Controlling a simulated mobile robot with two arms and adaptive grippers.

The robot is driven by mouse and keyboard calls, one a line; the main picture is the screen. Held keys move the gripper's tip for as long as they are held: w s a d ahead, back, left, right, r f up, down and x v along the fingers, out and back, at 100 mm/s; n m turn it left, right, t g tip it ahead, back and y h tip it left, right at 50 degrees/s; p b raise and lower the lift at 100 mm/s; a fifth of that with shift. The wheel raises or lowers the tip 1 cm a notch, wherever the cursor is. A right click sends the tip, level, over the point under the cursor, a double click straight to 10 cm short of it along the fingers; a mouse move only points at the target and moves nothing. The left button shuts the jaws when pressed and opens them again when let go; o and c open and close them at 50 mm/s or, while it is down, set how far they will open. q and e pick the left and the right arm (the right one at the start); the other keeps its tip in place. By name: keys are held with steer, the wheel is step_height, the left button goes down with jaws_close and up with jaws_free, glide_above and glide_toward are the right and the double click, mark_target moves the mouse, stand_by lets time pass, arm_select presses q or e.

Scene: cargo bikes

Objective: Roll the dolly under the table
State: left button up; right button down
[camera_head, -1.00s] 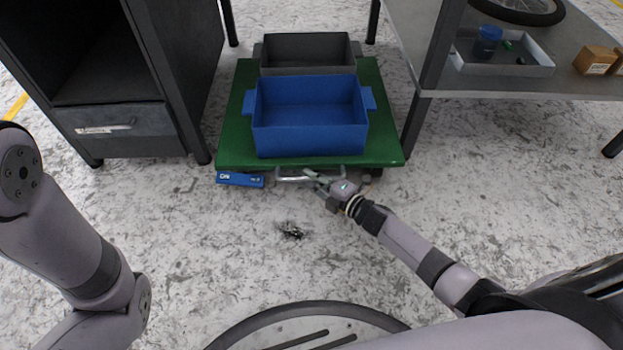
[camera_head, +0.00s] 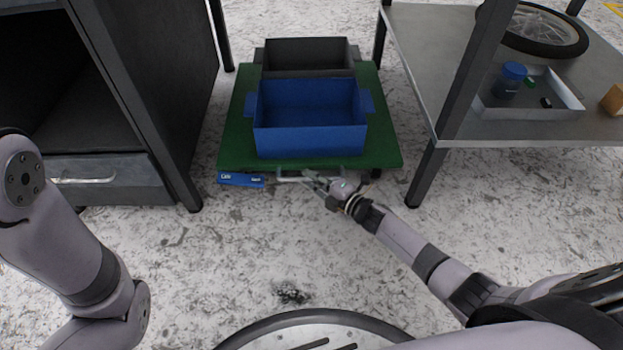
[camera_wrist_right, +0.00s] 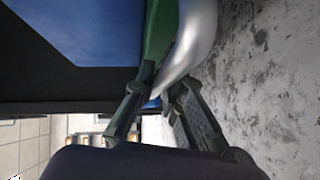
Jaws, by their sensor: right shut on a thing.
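The green dolly (camera_head: 228,150) stands on the floor between the dark legs of the table (camera_head: 421,178). Its front edge lies a little behind the front legs. It carries a blue bin (camera_head: 310,143) in front and a dark grey bin (camera_head: 308,47) behind. A silver handle (camera_head: 290,179) runs along its front; the handle shows large in the right wrist view (camera_wrist_right: 192,45). My right gripper (camera_head: 315,180) is shut on this handle. My left arm shows at the left, with its gripper out of view. The table's top is out of view.
A dark cabinet (camera_head: 178,120) stands close on the dolly's left. At right, a grey shelf (camera_head: 425,60) holds a tray (camera_head: 535,112), a blue cup (camera_head: 510,78) and a wheel (camera_head: 545,30). The speckled floor in front of the dolly is clear.

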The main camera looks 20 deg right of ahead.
steer(key=shift+w+d+r, duration=0.1)
steer(key=shift+w+d, duration=0.15)
steer(key=c, duration=2.1)
jaws_free()
steer(key=o, duration=0.4)
steer(key=shift+a, duration=0.2)
steer(key=shift+o, duration=0.2)
steer(key=shift+s, duration=0.15)
steer(key=v, duration=1.1)
steer(key=shift+s+d, duration=0.25)
steer(key=shift+s, duration=0.1)
